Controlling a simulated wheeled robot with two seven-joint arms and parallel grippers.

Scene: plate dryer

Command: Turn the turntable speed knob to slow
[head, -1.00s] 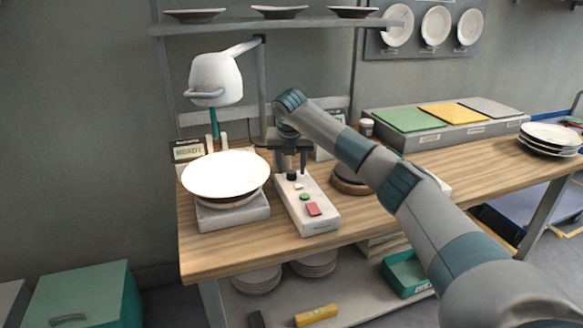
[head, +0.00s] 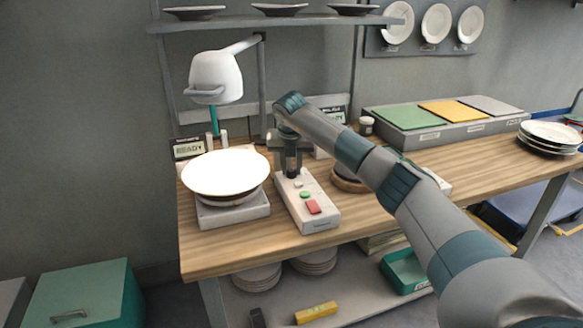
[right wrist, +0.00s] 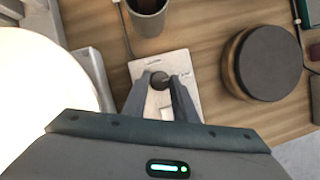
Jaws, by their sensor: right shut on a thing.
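The turntable speed knob (right wrist: 159,80) is a small dark round knob on the white control box (head: 318,220). In the right wrist view it sits between the fingertips of my right gripper (right wrist: 160,84), which is shut on it. In the head view my right gripper (head: 290,170) points down at the back end of the box and hides most of the knob. The box also carries a green button (head: 305,195) and a red button (head: 313,207). The knob's pointer and setting are too small to read. My left gripper is not in view.
A white plate (head: 225,174) sits on the turntable base (head: 233,212) left of the box, under a white dryer head (head: 215,76). A display (head: 189,149) reads "READY". A round dark-topped block (right wrist: 268,65) stands close right of the gripper.

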